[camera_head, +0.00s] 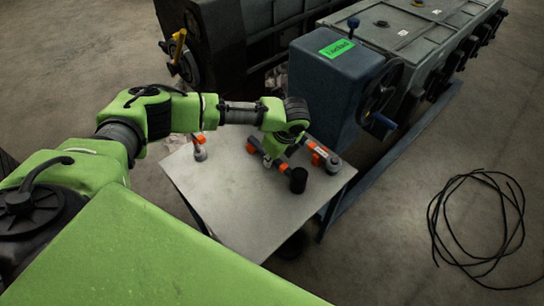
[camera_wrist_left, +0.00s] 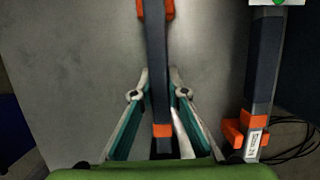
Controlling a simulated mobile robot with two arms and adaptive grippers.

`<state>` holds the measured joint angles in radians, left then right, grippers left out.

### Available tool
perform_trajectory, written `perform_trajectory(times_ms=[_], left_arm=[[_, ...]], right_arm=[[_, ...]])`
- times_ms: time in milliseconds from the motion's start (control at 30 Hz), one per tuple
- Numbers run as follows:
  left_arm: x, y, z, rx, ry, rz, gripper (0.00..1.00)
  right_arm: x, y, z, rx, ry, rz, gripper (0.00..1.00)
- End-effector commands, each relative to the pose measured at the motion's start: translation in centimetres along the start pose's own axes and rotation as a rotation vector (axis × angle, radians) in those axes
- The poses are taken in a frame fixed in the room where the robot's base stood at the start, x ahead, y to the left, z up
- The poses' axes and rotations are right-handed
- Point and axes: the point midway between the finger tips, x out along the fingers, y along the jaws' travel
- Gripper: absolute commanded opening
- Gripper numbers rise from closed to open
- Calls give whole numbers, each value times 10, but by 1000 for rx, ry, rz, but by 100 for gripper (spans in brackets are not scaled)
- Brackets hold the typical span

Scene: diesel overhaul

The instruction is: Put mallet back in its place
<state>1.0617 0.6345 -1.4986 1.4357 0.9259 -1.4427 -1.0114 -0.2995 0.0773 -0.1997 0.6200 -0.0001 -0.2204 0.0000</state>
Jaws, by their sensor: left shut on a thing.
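A mallet with a black head (camera_head: 298,180) and a dark handle with orange parts is at the right part of the grey table (camera_head: 235,205). My left gripper (camera_head: 270,158) reaches down over its handle. In the left wrist view, the dark handle (camera_wrist_left: 157,75) runs between the two fingers of my left gripper (camera_wrist_left: 158,97), which is shut on it. The mallet's head is out of that view. I cannot tell whether the mallet touches the table. My right gripper is not in view.
A second mallet-like tool (camera_head: 333,164) with orange parts lies close to the right; its dark handle (camera_wrist_left: 262,75) shows in the wrist view. A grey-and-orange item (camera_head: 200,152) is at the table's far left. A blue machine (camera_head: 335,85) stands behind. The table's front is clear.

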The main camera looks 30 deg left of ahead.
Motion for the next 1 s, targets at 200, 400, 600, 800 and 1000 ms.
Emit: perform_trajectory(times_ms=[200, 400, 600, 800, 1000], left_arm=[[2, -1, -1, -1, 0, -2, 33], [3, -1, -1, 0, 0, -2, 33], [-3, 0, -1, 0, 1, -1, 33], [-38, -2, -1, 0, 2, -6, 33], [-81, -2, -1, 0, 1, -5, 33]], right_arm=[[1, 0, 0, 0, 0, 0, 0], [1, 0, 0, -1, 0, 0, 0], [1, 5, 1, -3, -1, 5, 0], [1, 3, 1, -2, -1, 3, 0], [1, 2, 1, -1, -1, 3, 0]])
